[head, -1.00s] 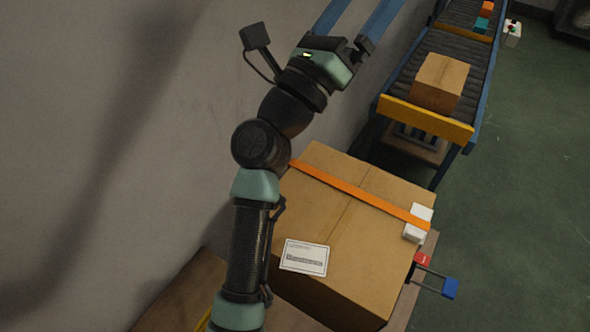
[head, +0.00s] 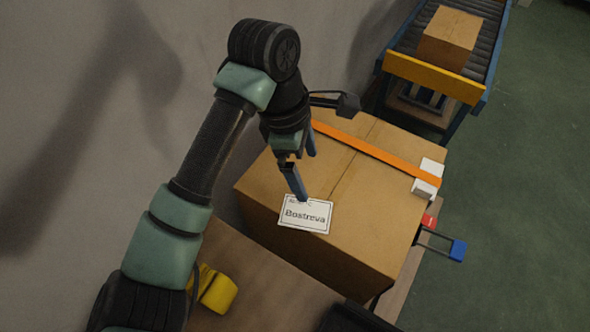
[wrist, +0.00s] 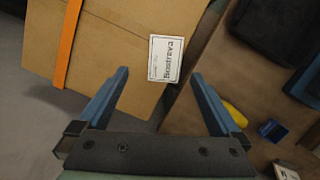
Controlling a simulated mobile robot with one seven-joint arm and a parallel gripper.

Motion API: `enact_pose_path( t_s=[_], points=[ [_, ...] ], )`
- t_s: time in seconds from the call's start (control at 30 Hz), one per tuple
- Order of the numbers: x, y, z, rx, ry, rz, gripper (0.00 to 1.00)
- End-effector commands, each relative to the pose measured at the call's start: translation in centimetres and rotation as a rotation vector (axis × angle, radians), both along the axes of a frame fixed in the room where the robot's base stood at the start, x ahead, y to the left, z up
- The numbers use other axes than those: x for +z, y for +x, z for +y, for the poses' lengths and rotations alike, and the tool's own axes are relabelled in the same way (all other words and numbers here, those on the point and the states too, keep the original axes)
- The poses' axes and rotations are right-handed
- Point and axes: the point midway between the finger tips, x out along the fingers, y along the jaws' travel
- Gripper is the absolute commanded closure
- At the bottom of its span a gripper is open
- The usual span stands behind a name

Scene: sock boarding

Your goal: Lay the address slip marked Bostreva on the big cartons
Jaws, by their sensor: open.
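The white address slip (head: 305,215) printed "Bostreva" lies flat on top of the big carton (head: 355,215), close to its front left edge. My gripper (head: 307,176) points down just above the slip, open and empty, with one fingertip in front of the slip's far edge. In the wrist view the slip (wrist: 166,60) shows ahead, between the lines of the two open fingers (wrist: 160,73), beside the carton's (wrist: 105,60) edge. I cannot tell whether a finger touches the slip or the carton.
An orange strap (head: 375,152) crosses the carton to white corner guards (head: 428,178). A blue-handled tool (head: 457,250) sticks out at the right. A yellow object (head: 217,290) lies on the brown tabletop (head: 255,265). A smaller carton (head: 450,38) stands on the roller conveyor behind.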

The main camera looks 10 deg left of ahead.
Motion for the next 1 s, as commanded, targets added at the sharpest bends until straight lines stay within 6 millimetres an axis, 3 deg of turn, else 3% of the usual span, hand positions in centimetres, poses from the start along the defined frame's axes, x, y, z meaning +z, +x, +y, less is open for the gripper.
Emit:
enact_pose_path(
  t_s=[0.13,0.57,0.77,1.0],
  points=[
    [-0.5,-0.7,1.5,0.004,0.065,0.036,0.00],
    [-0.9,-0.8,1.5,0.003,0.065,0.039,0.00],
    [-3.5,-0.9,0.9,0.002,0.061,0.042,0.00],
    [-8.5,-0.9,0.1,0.001,0.061,0.042,0.00]
  ],
)
